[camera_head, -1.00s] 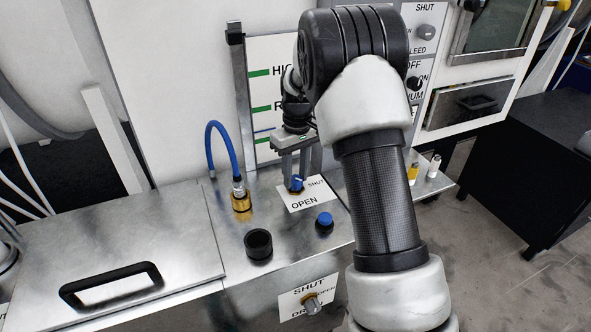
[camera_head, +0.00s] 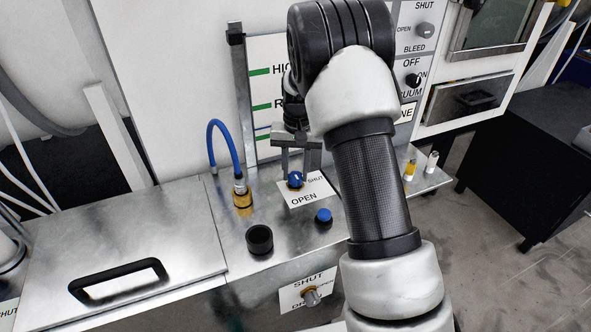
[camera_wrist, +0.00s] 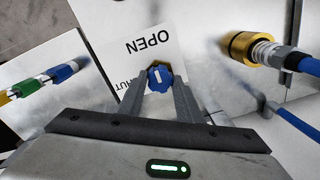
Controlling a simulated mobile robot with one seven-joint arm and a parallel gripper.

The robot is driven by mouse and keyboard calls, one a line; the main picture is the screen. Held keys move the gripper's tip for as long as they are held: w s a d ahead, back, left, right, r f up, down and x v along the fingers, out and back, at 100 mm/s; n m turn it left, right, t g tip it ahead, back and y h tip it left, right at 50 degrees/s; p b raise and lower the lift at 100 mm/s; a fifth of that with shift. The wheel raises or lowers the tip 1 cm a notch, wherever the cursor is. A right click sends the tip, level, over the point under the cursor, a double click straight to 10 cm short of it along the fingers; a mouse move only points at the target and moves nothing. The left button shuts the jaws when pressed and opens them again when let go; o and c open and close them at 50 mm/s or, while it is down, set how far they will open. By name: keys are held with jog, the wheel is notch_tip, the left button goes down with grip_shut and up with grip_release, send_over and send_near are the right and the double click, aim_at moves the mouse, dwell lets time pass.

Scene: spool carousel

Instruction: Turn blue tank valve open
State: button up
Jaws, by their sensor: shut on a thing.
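The blue valve knob (camera_head: 296,180) stands on the metal bench top beside a white card (camera_head: 318,192) marked OPEN and SHUT. In the wrist view the blue knob (camera_wrist: 160,77) has a white line on its face and sits between my fingertips. My gripper (camera_head: 296,176) reaches down from above and is shut on the knob. In the wrist view my gripper (camera_wrist: 161,84) has a finger on each side of it. The knob's white line is nearly upright in that view, pointing roughly between the two words. My fingers partly hide the word SHUT there.
A blue hose with a brass fitting (camera_head: 242,198) rises left of the knob. A lower SHUT/OPEN drain knob (camera_head: 311,297) is on the front face. Small vials (camera_head: 410,170) stand to the right.

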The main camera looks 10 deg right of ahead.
aim_at(297, 175)
jog(key=shift+r, duration=0.1)
dwell(0.4)
jog(key=o, duration=1)
jog(key=shift+o, duration=0.2)
notch_tip(297, 175, up, 17)
jog(key=p, duration=0.2)
jog(key=shift+d+r, duration=0.15)
jog(key=shift+d, duration=0.1)
